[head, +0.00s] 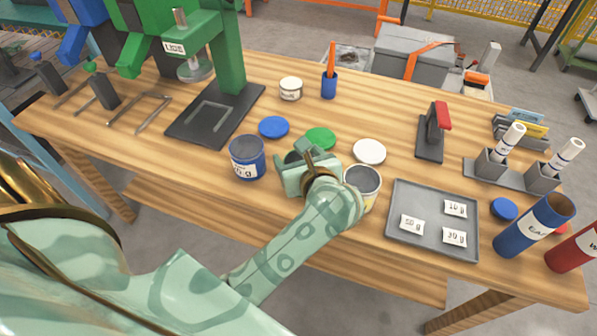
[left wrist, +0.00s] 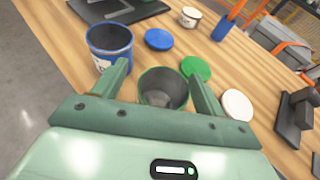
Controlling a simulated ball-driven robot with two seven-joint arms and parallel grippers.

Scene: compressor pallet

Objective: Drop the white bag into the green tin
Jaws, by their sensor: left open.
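The green tin (left wrist: 146,90) stands open on the table; its green rim and grey inside show in the left wrist view. In the head view my gripper mostly hides it. My left gripper (head: 303,172) is over the tin and open, with one finger on each side of the tin in the left wrist view (left wrist: 158,78). Nothing shows held between the fingers. Three small white packets with gram labels, one of them at the left (head: 411,225), lie on the grey tray (head: 400,196). My right gripper is not in view.
An open blue tin (head: 247,172) stands left of my gripper and another open tin (head: 364,178) right of it. Blue (head: 273,127), green (head: 320,138) and white (head: 369,151) lids lie behind. A green press (head: 229,60) stands at the back left.

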